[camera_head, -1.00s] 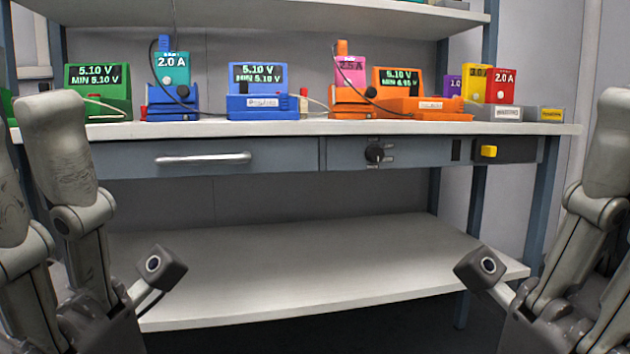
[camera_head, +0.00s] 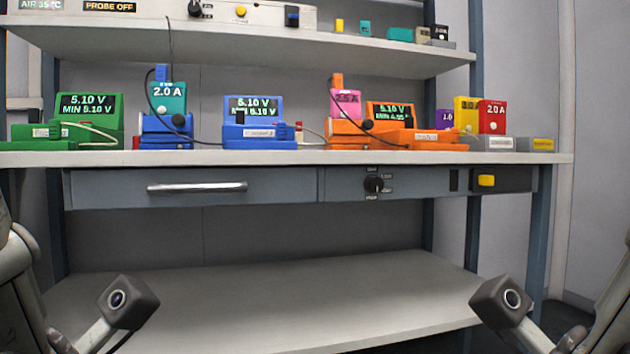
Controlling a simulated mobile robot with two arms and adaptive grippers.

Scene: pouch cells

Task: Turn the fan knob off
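A black rotary knob (camera_head: 373,184) sits on the grey front panel (camera_head: 420,183) below the worktop. Small white labels surround it, too small to read, and its setting cannot be told. A second dark knob (camera_head: 195,8) is on a white panel on the upper shelf, cut by the top edge. I cannot tell which is the fan knob. My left gripper (camera_head: 12,262) is only partly in view at the lower left edge. My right gripper (camera_head: 618,295) is only partly in view at the lower right edge. Both are well apart from the knobs; their fingertips are not visible.
A drawer with a long handle (camera_head: 197,188) is left of the panel knob. Testers, including a green one (camera_head: 88,112), and cells stand on the worktop (camera_head: 300,157). The lower shelf (camera_head: 260,300) is bare.

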